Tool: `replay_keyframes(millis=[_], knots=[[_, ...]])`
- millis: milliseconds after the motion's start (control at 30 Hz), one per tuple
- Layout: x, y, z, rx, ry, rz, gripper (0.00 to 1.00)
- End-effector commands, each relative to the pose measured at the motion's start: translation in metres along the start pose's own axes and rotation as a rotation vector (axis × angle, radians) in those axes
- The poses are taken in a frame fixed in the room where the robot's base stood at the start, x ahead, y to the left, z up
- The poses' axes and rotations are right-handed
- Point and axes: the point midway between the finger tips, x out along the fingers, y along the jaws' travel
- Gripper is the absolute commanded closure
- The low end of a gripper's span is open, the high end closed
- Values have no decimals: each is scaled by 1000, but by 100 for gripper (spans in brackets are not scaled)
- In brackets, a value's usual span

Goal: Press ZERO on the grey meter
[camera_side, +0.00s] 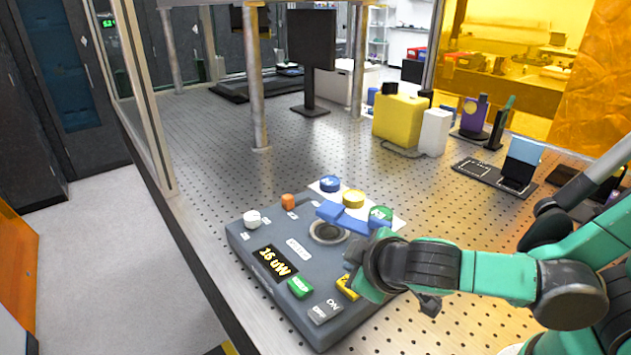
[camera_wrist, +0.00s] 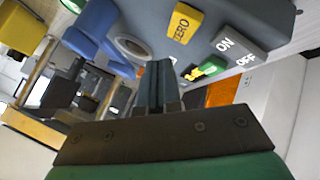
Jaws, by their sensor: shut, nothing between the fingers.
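The grey meter (camera_side: 262,238) lies on the perforated table, its display (camera_side: 275,262) reading "16 uW". Its yellow ZERO button (camera_side: 347,287) is partly hidden by my gripper in the side view. In the wrist view the ZERO button (camera_wrist: 181,24) shows clearly, beyond and slightly right of the fingertips. My gripper (camera_wrist: 158,68) is shut and empty, over the right part of the meter. The fingertips appear apart from the button in the wrist view; contact cannot be judged from the side.
An ON/OFF switch (camera_side: 325,311) and green button (camera_side: 300,287) sit near ZERO. A blue piece (camera_side: 343,217) stands by the round sensor opening (camera_side: 328,232). Behind are blue (camera_side: 330,183), yellow (camera_side: 353,198) and green (camera_side: 380,213) caps. The table's left middle is clear.

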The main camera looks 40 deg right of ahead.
Motion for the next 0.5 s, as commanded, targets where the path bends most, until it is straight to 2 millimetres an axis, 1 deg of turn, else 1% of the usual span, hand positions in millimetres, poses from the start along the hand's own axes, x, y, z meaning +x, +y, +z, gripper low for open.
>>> replay_keyframes(millis=[300,500], knots=[[-21,15,-14,0,0,0,100],[-26,19,-18,0,0,0,100]])
